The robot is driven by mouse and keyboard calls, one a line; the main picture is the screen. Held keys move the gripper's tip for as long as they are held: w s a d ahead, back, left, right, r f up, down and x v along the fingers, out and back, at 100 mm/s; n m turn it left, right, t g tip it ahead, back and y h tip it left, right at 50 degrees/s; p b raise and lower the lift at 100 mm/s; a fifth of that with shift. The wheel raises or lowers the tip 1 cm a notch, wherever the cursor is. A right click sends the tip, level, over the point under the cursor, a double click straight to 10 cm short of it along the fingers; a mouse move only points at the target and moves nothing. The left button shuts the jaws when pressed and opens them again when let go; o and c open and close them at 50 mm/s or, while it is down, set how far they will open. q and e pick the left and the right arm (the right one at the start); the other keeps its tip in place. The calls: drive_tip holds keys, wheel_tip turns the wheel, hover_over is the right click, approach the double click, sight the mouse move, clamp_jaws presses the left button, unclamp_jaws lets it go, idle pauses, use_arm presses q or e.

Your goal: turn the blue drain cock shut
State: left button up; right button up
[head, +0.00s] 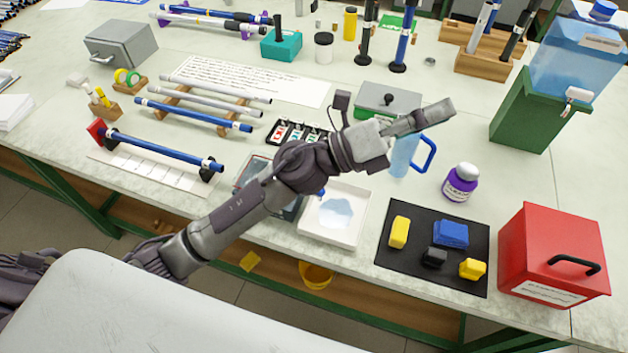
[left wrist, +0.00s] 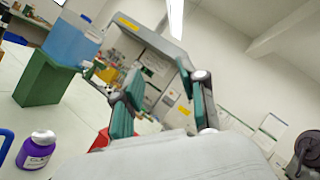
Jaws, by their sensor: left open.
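A small bit of blue (head: 321,192), which looks like the drain cock, shows at the edge of my left arm; most of it is hidden, so I cannot tell its handle position. A clear tank (head: 250,172) stands partly behind the same arm. A white tray (head: 352,238) beside it holds a pale blue pool of water (head: 335,214). My left gripper (head: 443,110) is in the air past the tray, up and right of the cock, over the area of the blue-handled jug (head: 427,152). In the left wrist view its fingers (left wrist: 163,92) are apart with nothing between them.
A green stand (head: 520,118) bears a large blue water container (head: 578,62) with a white tap. A purple-labelled jar (head: 460,183), a black mat (head: 408,270) with sponges and a red box (head: 550,250) are at right. A grey box (head: 375,92) stands behind the gripper.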

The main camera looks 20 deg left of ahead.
use_arm(q)
drive_tip(key=s+d+f+m+g+y, duration=0.1)
drive_tip(key=s+f+m+g+y, duration=0.1)
drive_tip(key=f+m+g+y, duration=0.35)
drive_tip(key=s+d+f+m+g+y, duration=0.1)
drive_tip(key=s+f+m+g+y, duration=0.1)
drive_tip(key=f+m+g, duration=0.65)
drive_tip(key=w+a+f+m+t+y, duration=0.15)
drive_tip(key=w+a+m+y, duration=0.35)
drive_tip(key=a, duration=0.6)
drive_tip(key=w+a+m+t+y, duration=0.1)
drive_tip(key=w+a+t+y, duration=0.2)
drive_tip(key=a+y, duration=0.6)
drive_tip(key=shift+g+h, duration=0.25)
drive_tip(key=shift+h, duration=0.3)
drive_tip(key=f+p, duration=0.1)
drive_tip(key=f, duration=0.3)
drive_tip(key=f+p, duration=0.1)
drive_tip(key=f, duration=0.3)
drive_tip(key=f+p, duration=0.2)
drive_tip(key=f, duration=0.3)
drive_tip(key=shift+s+a, duration=0.15)
drive_tip(key=shift+a, duration=0.25)
drive_tip(key=shift+f, duration=0.35)
drive_tip(key=shift+c, duration=0.2)
